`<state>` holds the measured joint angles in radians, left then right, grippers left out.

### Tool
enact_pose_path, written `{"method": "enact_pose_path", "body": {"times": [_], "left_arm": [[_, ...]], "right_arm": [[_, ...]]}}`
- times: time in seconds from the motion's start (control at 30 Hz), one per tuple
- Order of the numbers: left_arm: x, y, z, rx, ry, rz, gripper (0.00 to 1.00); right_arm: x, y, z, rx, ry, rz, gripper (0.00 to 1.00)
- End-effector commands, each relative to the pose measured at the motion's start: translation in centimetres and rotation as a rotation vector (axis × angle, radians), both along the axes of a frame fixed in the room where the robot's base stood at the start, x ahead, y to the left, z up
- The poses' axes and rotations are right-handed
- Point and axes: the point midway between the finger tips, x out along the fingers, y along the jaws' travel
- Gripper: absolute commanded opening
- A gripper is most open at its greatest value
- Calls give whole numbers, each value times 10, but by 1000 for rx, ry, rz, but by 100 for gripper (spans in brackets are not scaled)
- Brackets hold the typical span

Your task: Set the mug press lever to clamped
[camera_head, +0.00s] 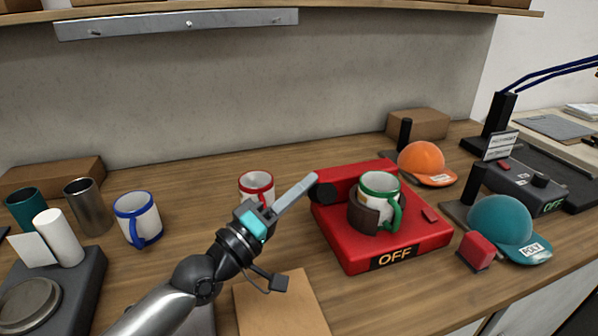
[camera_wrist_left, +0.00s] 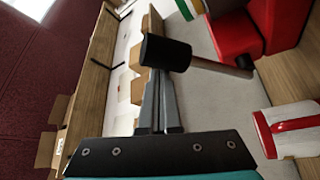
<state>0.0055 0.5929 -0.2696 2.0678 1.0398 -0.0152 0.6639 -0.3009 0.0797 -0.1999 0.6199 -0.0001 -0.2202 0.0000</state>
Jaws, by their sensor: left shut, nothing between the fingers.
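The red mug press (camera_head: 350,245) stands on the bench right of centre, with an OFF label on its front. A white mug with a green rim (camera_head: 381,186) stands upright in its dark brown wrap (camera_head: 364,211). The black knob of the press lever (camera_head: 322,193) is at the press's left side; in the left wrist view the knob (camera_wrist_left: 166,53) sits on a thin metal rod. My left gripper (camera_head: 311,180) is shut and empty, its fingertips right by the knob. I cannot tell whether they touch. My right gripper is not in view.
A red-rimmed mug (camera_head: 257,186) stands just behind my left gripper. A blue-rimmed mug (camera_head: 137,218), metal tumbler (camera_head: 90,206) and white roll (camera_head: 60,238) are left. Orange (camera_head: 425,162) and teal (camera_head: 502,225) caps sit right. A brown board (camera_head: 280,305) lies in front.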

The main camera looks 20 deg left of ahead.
Motion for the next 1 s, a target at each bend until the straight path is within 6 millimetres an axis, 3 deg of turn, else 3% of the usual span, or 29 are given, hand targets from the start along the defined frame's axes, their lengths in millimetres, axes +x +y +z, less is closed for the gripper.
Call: {"method": "enact_pose_path", "body": {"times": [0.3, 1.0], "left_arm": [[-11, -7, -20, 1, 3, -1, 0], [-14, -11, -31, 5, 17, -6, 0]], "right_arm": [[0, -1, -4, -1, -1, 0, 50], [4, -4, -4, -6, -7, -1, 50]]}}
